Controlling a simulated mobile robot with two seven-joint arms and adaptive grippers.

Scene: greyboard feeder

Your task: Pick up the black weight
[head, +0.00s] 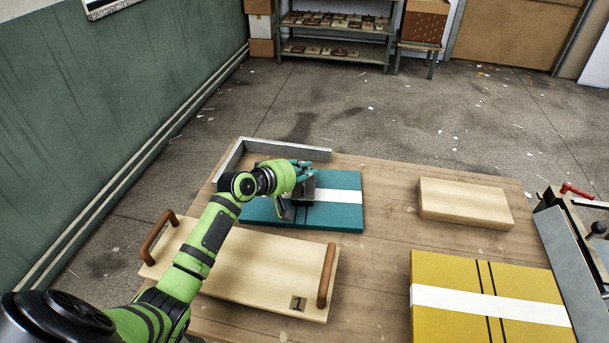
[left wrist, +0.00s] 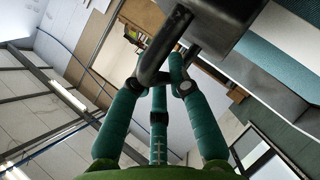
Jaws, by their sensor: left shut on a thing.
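The black weight (head: 304,194) is a dark block at the left part of the teal stack (head: 345,215), beside its white band. My left gripper (head: 301,170) reaches it from the left, with its teal fingers at the weight's top. In the left wrist view the weight (left wrist: 225,22) has a dark bar handle (left wrist: 164,48), and my left gripper (left wrist: 160,86) is shut on this handle. I cannot tell whether the weight touches the stack or hangs just above it. My right gripper is not in view.
A pale board with two brown handles (head: 250,270) lies at the front left. A metal corner fence (head: 290,148) stands behind the teal stack. A plain wooden block (head: 464,202) and a yellow stack (head: 440,275) lie to the right. A machine with a red lever (head: 577,192) borders the right edge.

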